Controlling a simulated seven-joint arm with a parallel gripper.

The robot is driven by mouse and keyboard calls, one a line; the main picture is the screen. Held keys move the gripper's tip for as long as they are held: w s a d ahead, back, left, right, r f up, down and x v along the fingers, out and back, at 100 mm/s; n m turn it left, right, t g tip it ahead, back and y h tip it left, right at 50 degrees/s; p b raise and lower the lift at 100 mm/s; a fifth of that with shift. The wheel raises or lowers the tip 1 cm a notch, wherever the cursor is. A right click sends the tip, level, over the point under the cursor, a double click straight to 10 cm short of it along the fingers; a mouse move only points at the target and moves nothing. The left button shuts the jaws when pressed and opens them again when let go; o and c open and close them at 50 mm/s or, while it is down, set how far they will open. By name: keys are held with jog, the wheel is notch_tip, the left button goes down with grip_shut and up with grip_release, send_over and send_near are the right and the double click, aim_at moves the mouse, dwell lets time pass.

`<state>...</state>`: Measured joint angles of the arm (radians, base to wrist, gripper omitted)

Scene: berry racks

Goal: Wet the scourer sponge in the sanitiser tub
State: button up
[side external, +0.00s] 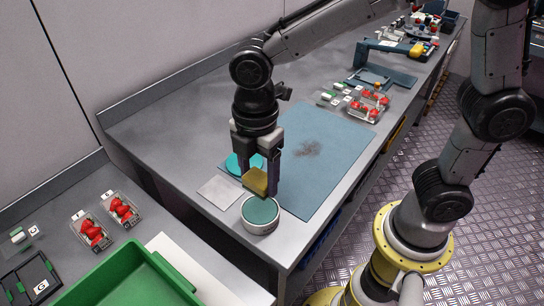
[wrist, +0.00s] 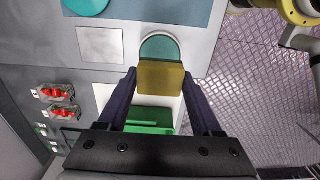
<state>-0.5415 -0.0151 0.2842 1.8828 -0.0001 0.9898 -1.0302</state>
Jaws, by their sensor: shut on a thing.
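My gripper (side external: 259,185) is shut on the scourer sponge (side external: 256,181), a yellow block with a darker side. In the wrist view the sponge (wrist: 161,78) sits between my two fingers. The sanitiser tub (side external: 260,226) is a round grey-white tub with teal liquid, near the front edge of the bench. The sponge is held above the tub's rear side in the side view, apart from the liquid as far as I can tell. In the wrist view the sponge hides part of the tub (wrist: 160,45).
A blue mat (side external: 325,150) with a dark smudge (side external: 308,149) covers the bench middle. A teal disc (side external: 236,165) and a pale square (side external: 220,191) lie beside the tub. Red-berry punnets (side external: 368,105) stand at the mat's far end. A green crate (side external: 130,275) is at the lower left.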

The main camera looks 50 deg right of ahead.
aim_at(260, 210)
jog(key=shift+f, duration=2.95)
jog(key=shift+f, duration=0.6)
jog(key=shift+r, duration=3.55)
jog(key=w+d+f+m, duration=0.1)
jog(key=w+d+m, duration=0.1)
jog(key=d, duration=0.1)
jog(key=w+d+f+m, duration=0.1)
jog(key=w+d+m, duration=0.1)
jog(key=d, duration=0.2)
jog(key=w+d+f+m, duration=0.2)
jog(key=w+d, duration=0.1)
jog(key=shift+w+d, duration=0.1)
jog(key=shift+d, duration=0.1)
jog(key=w+d+m, duration=0.1)
jog(key=d+m, duration=0.1)
jog(key=m, duration=0.1)
jog(key=w+d+f+m, duration=0.1)
jog(key=w+d+m, duration=0.1)
jog(key=m, duration=0.1)
jog(key=w+d+f+m, duration=0.1)
jog(key=d+m, duration=0.2)
jog(key=shift+w+f, duration=0.15)
jog(key=shift+w, duration=0.2)
jog(key=shift+w+a+m, duration=0.1)
jog(key=shift+w+m, duration=0.2)
jog(key=shift+m, duration=0.3)
jog(key=shift+w+m, duration=0.15)
jog(key=shift+m, duration=0.75)
